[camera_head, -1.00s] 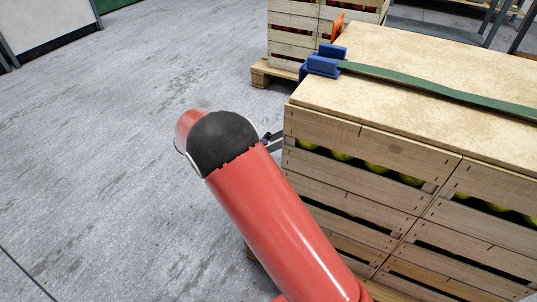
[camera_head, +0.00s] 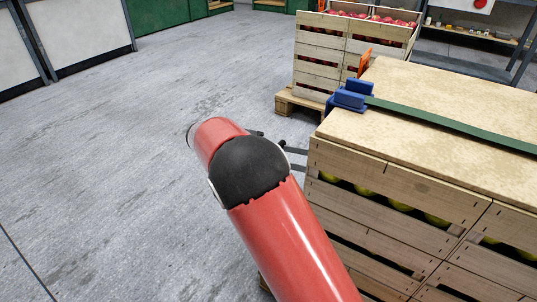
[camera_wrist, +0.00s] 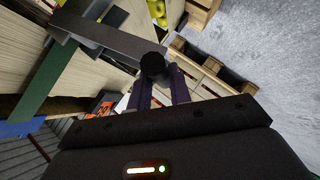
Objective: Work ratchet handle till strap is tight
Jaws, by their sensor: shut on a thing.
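In the wrist view, my gripper (camera_wrist: 162,92) is shut on the black round grip of the ratchet handle (camera_wrist: 153,66). The handle's grey metal bar (camera_wrist: 118,42) runs from the grip to the upper left, beside the green strap (camera_wrist: 48,80). In the head view, the strap (camera_head: 450,122) lies across the pale top board (camera_head: 440,85) of the crate stack and passes over a blue corner protector (camera_head: 351,97). The ratchet is hidden in the head view, and my red arm largely covers my gripper there. I cannot tell how tight the strap is.
Wooden crates (camera_head: 395,188) with green apples stand right of my arm. A second stack with red apples (camera_head: 318,68) stands behind on a pallet (camera_head: 296,103). An orange part (camera_head: 364,63) rises behind the blue protector. Grey floor at the left is clear.

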